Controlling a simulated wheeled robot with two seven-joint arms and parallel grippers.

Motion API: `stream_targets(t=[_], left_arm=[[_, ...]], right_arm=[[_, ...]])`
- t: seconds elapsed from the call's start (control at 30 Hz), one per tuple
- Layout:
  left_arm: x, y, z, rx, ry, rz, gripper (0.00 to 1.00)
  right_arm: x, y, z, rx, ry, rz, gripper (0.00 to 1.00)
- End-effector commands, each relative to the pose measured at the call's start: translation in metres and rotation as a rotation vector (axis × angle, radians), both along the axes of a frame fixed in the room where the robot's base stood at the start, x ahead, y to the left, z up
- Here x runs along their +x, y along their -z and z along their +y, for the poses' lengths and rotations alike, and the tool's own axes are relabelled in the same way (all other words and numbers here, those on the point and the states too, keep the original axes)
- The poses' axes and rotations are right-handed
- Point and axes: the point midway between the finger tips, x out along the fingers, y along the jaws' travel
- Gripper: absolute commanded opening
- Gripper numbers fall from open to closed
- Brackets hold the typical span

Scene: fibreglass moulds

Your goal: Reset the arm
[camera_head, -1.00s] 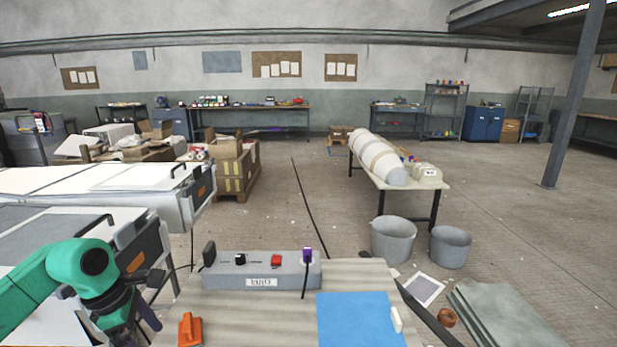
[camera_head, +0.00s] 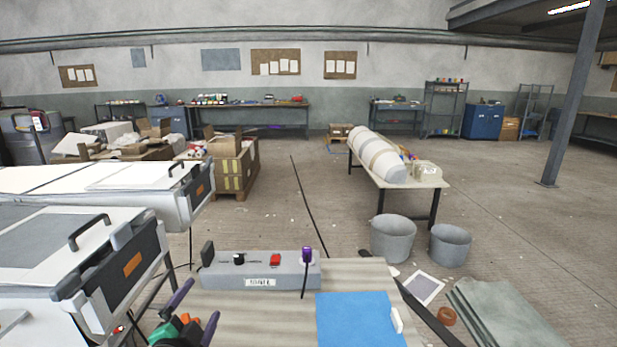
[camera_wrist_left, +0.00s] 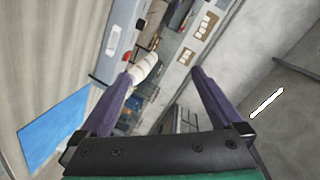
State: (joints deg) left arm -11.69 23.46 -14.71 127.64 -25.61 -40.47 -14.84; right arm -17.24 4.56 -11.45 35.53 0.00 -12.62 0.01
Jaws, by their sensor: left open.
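My left gripper (camera_head: 203,298) is at the bottom of the head view, low at the left part of the striped table (camera_head: 240,315). Its two purple fingers stand apart with nothing between them. In the left wrist view the gripper (camera_wrist_left: 161,74) also shows open and empty, with the room tilted beyond it. An orange tool (camera_head: 188,319) on the table is partly hidden by the gripper. My right gripper is not in view.
A blue sheet (camera_head: 354,318) with a small white block (camera_head: 397,319) lies at the right. White cases with black handles (camera_head: 85,275) stand close at the left.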

Motion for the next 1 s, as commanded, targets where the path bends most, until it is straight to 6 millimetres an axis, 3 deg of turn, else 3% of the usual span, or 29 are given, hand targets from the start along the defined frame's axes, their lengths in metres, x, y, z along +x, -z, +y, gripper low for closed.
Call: stream_targets(t=[0.03, 0.1, 0.2, 0.4, 0.53, 0.83, 1.0], left_arm=[[-0.017, 0.032, 0.011, -0.12, -0.08, 0.127, 1.0], [-0.044, 0.073, 0.021, -0.261, -0.183, 0.295, 1.0], [-0.084, 0.115, 0.026, -0.408, -0.295, 0.491, 1.0], [-0.16, 0.169, 0.018, -0.604, -0.465, 0.808, 1.0], [-0.209, 0.189, 0.008, -0.697, -0.555, 0.992, 1.0], [-0.202, 0.288, 0.005, -0.678, -0.577, 1.053, 1.0], [-0.219, 0.362, 0.006, -0.661, -0.586, 1.09, 1.0]], right_arm=[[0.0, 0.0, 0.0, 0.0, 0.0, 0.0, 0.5], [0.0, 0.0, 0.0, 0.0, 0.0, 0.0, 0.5], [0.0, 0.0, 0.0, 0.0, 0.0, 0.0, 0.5], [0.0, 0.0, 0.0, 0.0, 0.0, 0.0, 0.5], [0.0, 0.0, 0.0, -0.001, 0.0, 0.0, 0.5], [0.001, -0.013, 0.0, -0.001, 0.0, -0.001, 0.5], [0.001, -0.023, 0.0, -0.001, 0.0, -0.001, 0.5]])
